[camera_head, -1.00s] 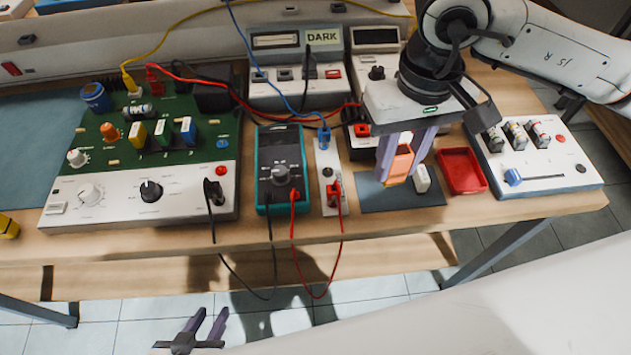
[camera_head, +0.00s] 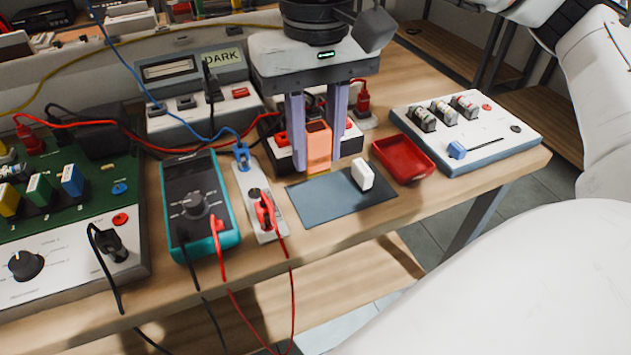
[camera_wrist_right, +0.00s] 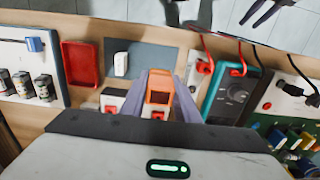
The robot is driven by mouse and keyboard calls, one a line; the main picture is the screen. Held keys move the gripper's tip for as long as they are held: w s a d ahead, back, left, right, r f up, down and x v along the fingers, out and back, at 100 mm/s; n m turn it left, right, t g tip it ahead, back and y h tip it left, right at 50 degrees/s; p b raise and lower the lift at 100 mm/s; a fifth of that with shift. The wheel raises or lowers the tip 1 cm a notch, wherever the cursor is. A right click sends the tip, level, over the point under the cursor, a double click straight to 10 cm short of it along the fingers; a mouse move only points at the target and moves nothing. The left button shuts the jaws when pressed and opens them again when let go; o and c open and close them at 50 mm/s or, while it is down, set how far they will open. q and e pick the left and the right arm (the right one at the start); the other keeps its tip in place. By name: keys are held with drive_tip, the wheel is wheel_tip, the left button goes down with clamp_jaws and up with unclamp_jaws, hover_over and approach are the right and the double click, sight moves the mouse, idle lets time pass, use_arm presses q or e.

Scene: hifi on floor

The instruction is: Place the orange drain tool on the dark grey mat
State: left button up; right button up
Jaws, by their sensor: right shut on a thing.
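The orange drain tool (camera_head: 318,142) stands upright between the fingers of my right gripper (camera_head: 317,160), which is shut on it. In the head view its lower end shows at the back edge of the dark grey mat (camera_head: 325,203). I cannot tell whether it touches the mat or the table. In the right wrist view the tool (camera_wrist_right: 159,90) sits between the fingers, with the mat (camera_wrist_right: 150,58) beyond it. My left gripper (camera_wrist_right: 250,22) shows only in the right wrist view, off the table's front, its fingers apart and empty.
A white block (camera_head: 362,174) stands on the mat's right part. A red tray (camera_head: 403,160) is right of the mat, then a white slider box (camera_head: 490,143). A socket strip (camera_head: 262,205) and a teal multimeter (camera_head: 200,203) with cables stand left. Instruments stand close behind my right gripper.

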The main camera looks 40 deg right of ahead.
sight(315, 129)
wheel_tip(315, 129, down, 6)
drive_tip(key=shift+f+b, duration=0.1)
drive_tip(key=shift+b, duration=0.25)
drive_tip(key=shift+f, duration=0.2)
drive_tip(key=o, duration=1)
drive_tip(key=shift+o, duration=0.2)
drive_tip(key=shift+r, duration=0.1)
drive_tip(key=shift+r, duration=0.25)
wheel_tip(315, 129, up, 12)
drive_tip(key=shift+f+p, duration=0.2)
drive_tip(key=shift+p, duration=0.65)
